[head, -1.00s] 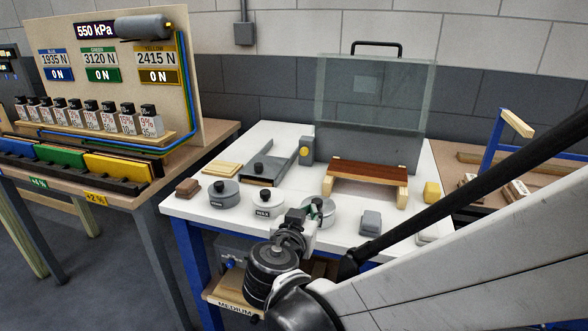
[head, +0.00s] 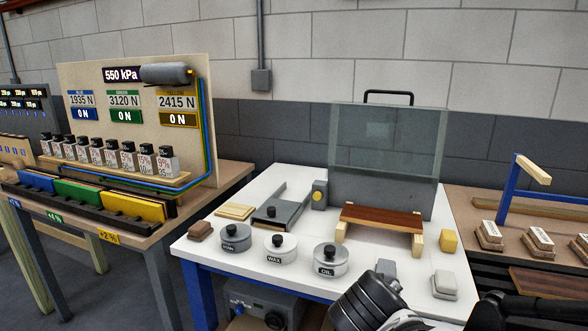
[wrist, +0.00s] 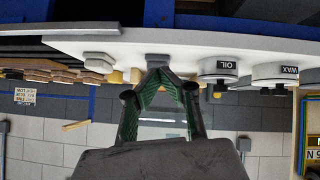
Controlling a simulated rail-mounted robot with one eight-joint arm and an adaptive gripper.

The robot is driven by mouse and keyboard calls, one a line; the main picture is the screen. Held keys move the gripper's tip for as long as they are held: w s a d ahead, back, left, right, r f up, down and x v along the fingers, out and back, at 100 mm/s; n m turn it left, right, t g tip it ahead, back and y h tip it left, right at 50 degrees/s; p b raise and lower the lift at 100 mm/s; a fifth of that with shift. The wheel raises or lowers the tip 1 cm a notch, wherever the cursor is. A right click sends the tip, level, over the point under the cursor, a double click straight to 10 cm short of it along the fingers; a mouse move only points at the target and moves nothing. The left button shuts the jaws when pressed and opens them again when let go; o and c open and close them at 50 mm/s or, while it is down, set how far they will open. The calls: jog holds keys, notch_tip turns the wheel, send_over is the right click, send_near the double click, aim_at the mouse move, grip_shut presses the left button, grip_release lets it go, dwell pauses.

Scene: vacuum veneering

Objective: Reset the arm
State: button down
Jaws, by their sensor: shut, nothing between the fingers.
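My gripper (wrist: 160,72) shows in the wrist view, its two green-lined fingers meeting at the tips with nothing between them. The wrist view is upside down. In the head view only a dark part of my arm shows at the bottom, and the fingers cannot be made out there. A white table (head: 215,252) stands in front of my arm. On it are an OIL tin (head: 331,262), a WAX tin (head: 281,250) and another round tin (head: 236,238). The OIL tin (wrist: 217,68) and WAX tin (wrist: 274,73) also show in the wrist view, beside the fingers.
A striped wooden panel (head: 382,217) rests on light blocks before a clear raised screen (head: 388,140). A yellow block (head: 449,241), a grey block (head: 385,268) and a pale block (head: 445,284) lie at the right. A gauge board (head: 130,95) stands left.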

jog(key=s+d+r+n+g+y+p, duration=0.1)
jog(key=s+y, duration=0.1)
jog(key=s, duration=0.3)
jog(key=s+d+r+n+g+y+p, duration=0.1)
jog(key=s+d+r+y, duration=0.1)
jog(key=s, duration=0.3)
jog(key=shift+s+d+r, duration=0.25)
jog(key=shift+d+r, duration=0.05)
